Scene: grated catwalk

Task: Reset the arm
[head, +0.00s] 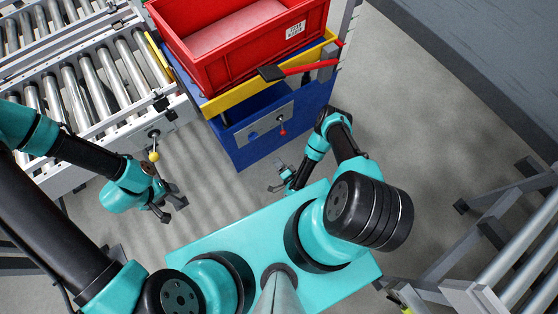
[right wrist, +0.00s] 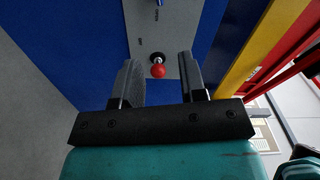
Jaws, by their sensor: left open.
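A small lever with a red ball knob (head: 283,132) sits on a grey plate (head: 262,128) on the front of the blue cabinet (head: 240,152). In the right wrist view the red knob (right wrist: 158,71) shows between my fingers, beyond their tips. My right gripper (head: 275,178) is open and empty, below and apart from the knob; its spread fingers also show in the right wrist view (right wrist: 163,82). My left gripper (head: 174,209) is open and empty above the floor.
A red crate (head: 205,75) stands on the cabinet, behind a yellow rim (head: 245,90). A roller conveyor (head: 85,85) with a yellow-knobbed lever (head: 154,155) is at left. A metal frame (head: 500,225) stands at right. Grey floor between is clear.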

